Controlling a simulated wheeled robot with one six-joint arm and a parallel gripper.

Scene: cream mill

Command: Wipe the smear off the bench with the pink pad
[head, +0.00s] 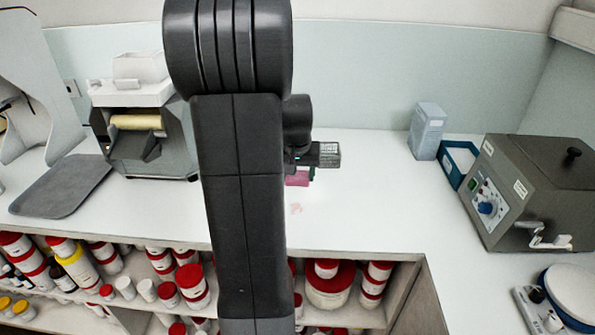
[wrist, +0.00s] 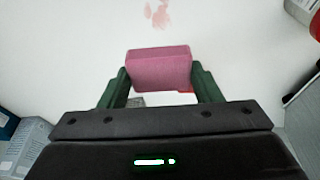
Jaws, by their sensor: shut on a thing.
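The pink pad (wrist: 160,68) is a block held between the two green fingers of my gripper (wrist: 162,82) in the wrist view. In the head view the pad (head: 297,179) shows just right of my arm, over the white bench (head: 370,205). The smear is a faint pinkish-red mark on the bench. It shows in the head view (head: 296,208), a little nearer the front edge than the pad, and in the wrist view (wrist: 157,13) beyond the pad, apart from it. I cannot tell whether the pad touches the bench. My arm hides part of the bench and gripper.
A grey steel machine (head: 535,190), a blue bin (head: 458,160) and a pale box (head: 427,131) stand at the right. A roller machine (head: 145,130) and a grey tray (head: 62,186) are at the left. Red-lidded tubs (head: 192,284) fill the shelves below. Bench around the smear is clear.

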